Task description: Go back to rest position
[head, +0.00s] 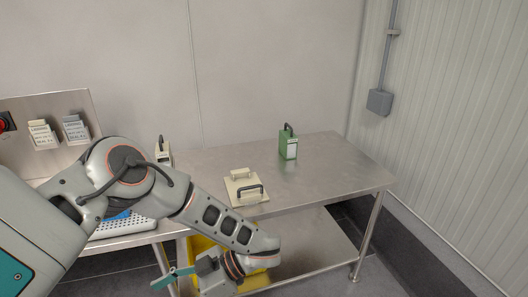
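My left arm reaches in from the left, across the front of the metal table (330,172). My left gripper (172,279) is low in the head view, in front of the table and below its top. Its teal finger parts show, but the angle does not reveal whether they are apart or together. I see nothing clearly held in it. My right gripper is not in view.
On the table are a green handled box (288,145), a beige plate with handles (245,190) and a pale handled box (163,150). A perforated tray (115,230) and yellow bin (203,245) are partly behind my arm. The table's right side is clear.

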